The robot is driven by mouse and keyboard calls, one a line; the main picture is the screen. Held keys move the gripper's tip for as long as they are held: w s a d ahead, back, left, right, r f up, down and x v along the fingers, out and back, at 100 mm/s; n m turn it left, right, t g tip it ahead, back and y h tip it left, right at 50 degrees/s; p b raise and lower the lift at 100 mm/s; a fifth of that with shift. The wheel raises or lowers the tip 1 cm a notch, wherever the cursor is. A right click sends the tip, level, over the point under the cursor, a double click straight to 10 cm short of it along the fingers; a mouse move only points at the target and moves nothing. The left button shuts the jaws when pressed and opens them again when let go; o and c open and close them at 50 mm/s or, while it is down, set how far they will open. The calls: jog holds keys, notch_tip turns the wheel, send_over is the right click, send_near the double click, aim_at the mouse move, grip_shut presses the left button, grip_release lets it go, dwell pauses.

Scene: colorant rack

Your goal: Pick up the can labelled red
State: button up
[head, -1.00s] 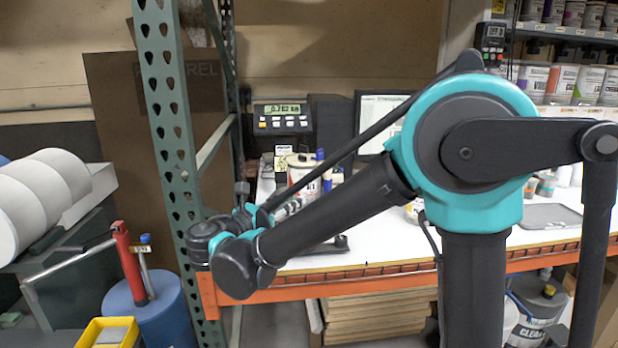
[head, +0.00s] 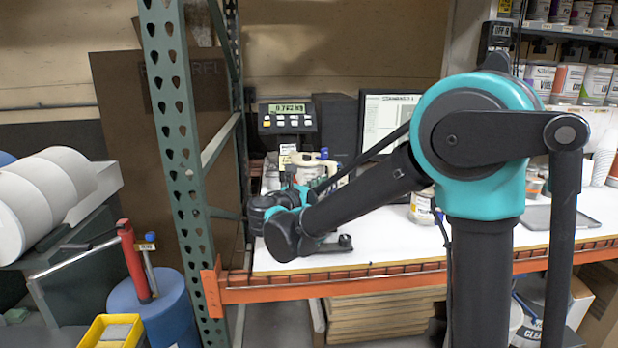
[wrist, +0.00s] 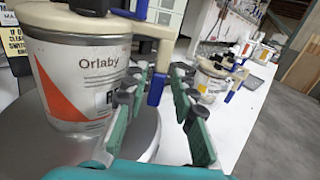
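A can (wrist: 75,85) with a white label reading "Orlaby", a red-orange triangle and a partly hidden dark letter box stands upright on a round grey plate (wrist: 145,125) in the wrist view. Its beige lid (wrist: 90,20) has an arm with a blue end (wrist: 157,88) reaching toward my fingers. The can also shows in the head view (head: 308,168), partly behind my arm. My gripper (wrist: 168,78) is open, its green-padded fingers apart, to the right of the can body. The blue end shows in the gap between the fingers; contact cannot be told.
Other lidded cans (wrist: 212,82) stand farther along the white bench (wrist: 232,120). A scale display (head: 287,118) and a monitor (head: 385,125) stand behind the can. A green rack upright (head: 175,150) rises left of the bench.

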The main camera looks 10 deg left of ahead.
aim_at(330, 180)
jog(key=shift+x, duration=1.55)
grip_shut()
